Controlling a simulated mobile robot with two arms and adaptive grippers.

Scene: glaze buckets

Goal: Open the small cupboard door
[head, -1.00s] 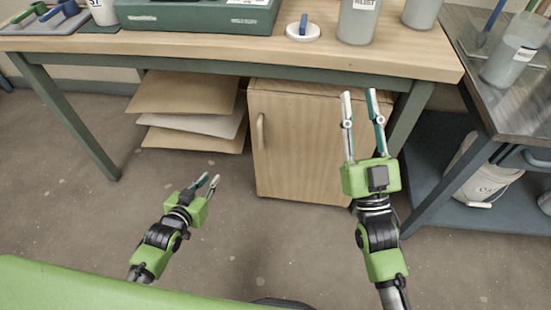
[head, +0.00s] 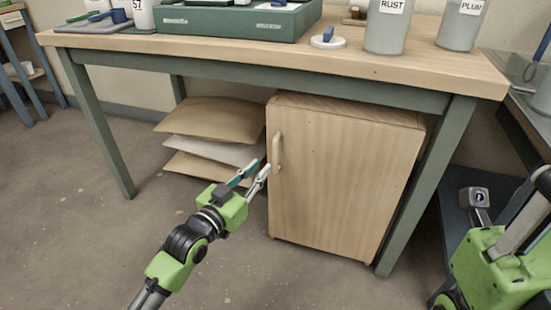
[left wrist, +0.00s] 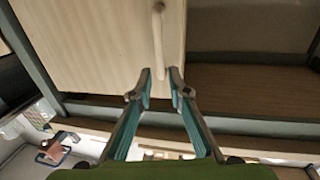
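The small wooden cupboard (head: 345,185) stands under the table with its door shut. Its upright handle (head: 278,152) is near the left edge of the door. My left gripper (head: 257,172) is at the lower part of the handle, fingers pointing at it. In the left wrist view the two fingertips (left wrist: 160,74) are apart, with the end of the handle (left wrist: 159,35) appearing between them. I cannot tell whether they touch it.
The table (head: 300,62) has green legs on both sides of the cupboard. Stacked brown and white packets (head: 212,120) lie left of the cupboard. A green tray (head: 235,22) and buckets (head: 388,28) stand on top. The floor in front is clear.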

